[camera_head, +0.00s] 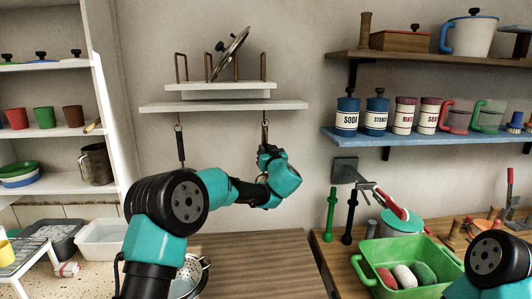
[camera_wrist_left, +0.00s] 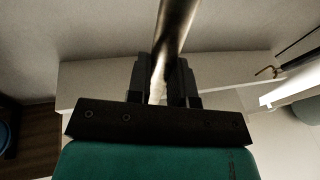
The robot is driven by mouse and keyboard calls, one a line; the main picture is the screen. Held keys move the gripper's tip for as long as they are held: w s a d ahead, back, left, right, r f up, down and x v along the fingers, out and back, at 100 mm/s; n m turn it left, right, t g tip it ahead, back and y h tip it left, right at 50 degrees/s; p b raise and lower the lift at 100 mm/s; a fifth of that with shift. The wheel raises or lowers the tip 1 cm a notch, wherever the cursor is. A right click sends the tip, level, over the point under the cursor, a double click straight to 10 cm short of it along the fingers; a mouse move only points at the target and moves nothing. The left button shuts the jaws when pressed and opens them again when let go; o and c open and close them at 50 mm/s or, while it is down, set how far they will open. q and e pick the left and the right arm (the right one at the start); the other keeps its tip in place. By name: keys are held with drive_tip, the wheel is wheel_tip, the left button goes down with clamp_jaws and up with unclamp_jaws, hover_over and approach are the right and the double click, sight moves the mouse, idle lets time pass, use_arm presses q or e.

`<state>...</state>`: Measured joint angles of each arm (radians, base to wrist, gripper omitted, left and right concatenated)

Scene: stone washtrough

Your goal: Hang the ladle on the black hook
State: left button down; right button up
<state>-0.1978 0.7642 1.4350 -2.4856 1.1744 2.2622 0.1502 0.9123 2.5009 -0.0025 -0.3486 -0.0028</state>
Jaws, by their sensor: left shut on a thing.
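My left gripper (camera_head: 268,158) is raised in front of the wall, just below the right part of the small white shelf (camera_head: 200,106). It is shut on a metal rod, which I take for the ladle's handle (camera_wrist_left: 172,30); in the left wrist view the rod runs up between the fingers (camera_wrist_left: 160,88). In the head view only a thin piece (camera_head: 264,133) shows above the gripper, close under the shelf. The ladle's bowl is not clearly visible. I cannot tell which hook is the black one, or whether the ladle touches a hook. My right gripper is out of view.
A dark-handled utensil (camera_head: 181,147) hangs under the shelf's left part. A lid (camera_head: 231,52) leans in the rack above. A colander (camera_head: 194,270) is partly behind my left arm. A green tub (camera_head: 375,265) with stones stands at right.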

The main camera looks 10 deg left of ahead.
use_arm(q)
drive_tip(key=shift+w+a, duration=0.2)
drive_tip(key=shift+w, duration=0.5)
drive_tip(key=shift+w+a, duration=0.2)
drive_tip(key=shift+w, duration=0.45)
drive_tip(key=shift+w+a+f, duration=0.15)
drive_tip(key=shift+w+f, duration=0.3)
drive_tip(key=shift+f, duration=0.15)
